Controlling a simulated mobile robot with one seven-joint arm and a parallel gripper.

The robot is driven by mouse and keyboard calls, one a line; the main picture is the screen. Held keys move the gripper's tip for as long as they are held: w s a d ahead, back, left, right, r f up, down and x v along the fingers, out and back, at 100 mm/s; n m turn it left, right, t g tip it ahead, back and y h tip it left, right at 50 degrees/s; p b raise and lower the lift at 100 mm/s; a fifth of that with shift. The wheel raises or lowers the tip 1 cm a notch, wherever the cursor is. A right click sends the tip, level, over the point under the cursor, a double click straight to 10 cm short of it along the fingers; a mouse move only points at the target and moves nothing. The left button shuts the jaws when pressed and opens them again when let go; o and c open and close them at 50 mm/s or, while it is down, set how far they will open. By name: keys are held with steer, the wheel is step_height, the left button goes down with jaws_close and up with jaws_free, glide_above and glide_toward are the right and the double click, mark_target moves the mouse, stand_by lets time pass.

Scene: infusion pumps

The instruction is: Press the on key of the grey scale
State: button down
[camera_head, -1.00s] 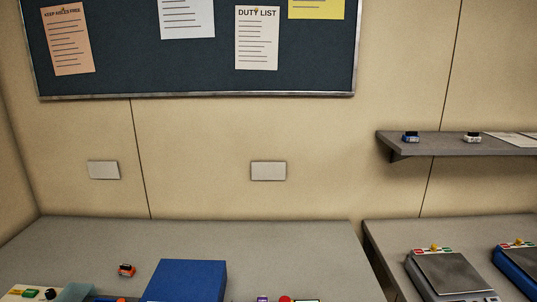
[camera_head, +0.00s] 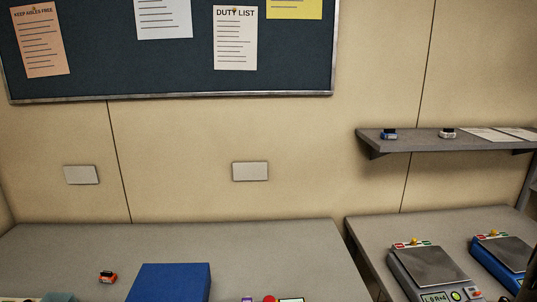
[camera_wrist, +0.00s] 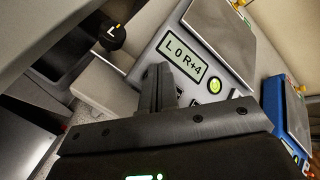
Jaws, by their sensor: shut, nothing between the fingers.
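The grey scale (camera_head: 428,265) stands on the right-hand table in the head view. It has a silver pan, a front display reading "L 0 R+4", a green-ringed round key (camera_head: 456,296) and a red-marked key beside it. In the wrist view the scale's display (camera_wrist: 183,55) and the lit green round key (camera_wrist: 214,86) show close up. My gripper (camera_wrist: 158,70) is shut and empty, its fingertips beside the display's lower left edge in the picture, left of the green key. I cannot tell whether they touch the scale. Smaller dark keys are partly hidden behind the fingers.
A blue scale (camera_head: 500,252) stands right of the grey one; it also shows in the wrist view (camera_wrist: 288,115). A blue box (camera_head: 170,282) and small orange item (camera_head: 108,277) are on the left table.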

steer(key=shift+w+f, duration=0.1)
steer(key=shift+f, duration=0.1)
stand_by(0.5)
steer(key=shift+s+r, duration=0.2)
steer(key=shift+r, duration=0.4)
step_height(320, 180, up, 6)
steer(key=s, duration=0.1)
steer(key=shift+s, duration=0.3)
steer(key=shift+a, duration=0.1)
stand_by(0.3)
